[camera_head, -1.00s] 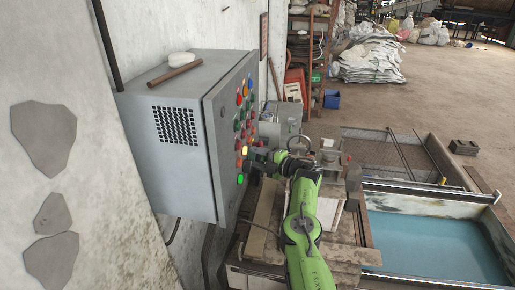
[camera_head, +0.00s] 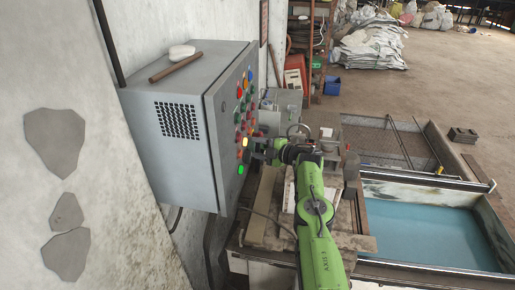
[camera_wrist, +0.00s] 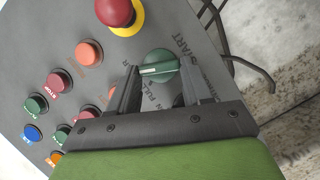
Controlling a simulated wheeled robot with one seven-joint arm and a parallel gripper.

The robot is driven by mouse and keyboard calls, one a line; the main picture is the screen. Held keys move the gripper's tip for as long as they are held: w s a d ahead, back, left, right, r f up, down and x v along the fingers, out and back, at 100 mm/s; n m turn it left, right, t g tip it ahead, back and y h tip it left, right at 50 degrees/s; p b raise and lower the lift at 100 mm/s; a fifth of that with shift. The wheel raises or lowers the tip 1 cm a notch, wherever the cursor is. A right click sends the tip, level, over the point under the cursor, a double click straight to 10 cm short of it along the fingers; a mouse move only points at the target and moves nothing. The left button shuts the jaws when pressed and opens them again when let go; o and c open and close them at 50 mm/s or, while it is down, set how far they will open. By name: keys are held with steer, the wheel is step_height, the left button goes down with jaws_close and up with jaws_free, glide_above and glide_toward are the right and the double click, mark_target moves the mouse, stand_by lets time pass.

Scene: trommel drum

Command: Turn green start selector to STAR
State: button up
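The green start selector (camera_wrist: 158,67) is a round knob with a pale pointer line on the grey panel, in the wrist view. The word START is printed beside it at the upper right. The pointer lies roughly across the picture. My gripper (camera_wrist: 155,85) is open, with one dark finger on each side of the selector; I cannot tell whether either finger touches it. In the head view my gripper (camera_head: 257,147) is at the front of the control cabinet (camera_head: 170,125), near its lit buttons, and the selector cannot be made out there.
A red mushroom button (camera_wrist: 115,12) on a yellow ring sits close to the selector. Several coloured buttons, including a blue one (camera_wrist: 33,132), lie to the left. In the head view a workbench (camera_head: 262,205) and a water tank (camera_head: 420,225) stand right of the cabinet.

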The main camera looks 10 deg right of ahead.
steer(key=o, duration=0.5)
steer(key=shift+c, duration=0.2)
steer(key=p+v, duration=0.5)
steer(key=v, duration=1.1)
steer(key=shift+p, duration=0.3)
steer(key=shift+w, duration=0.15)
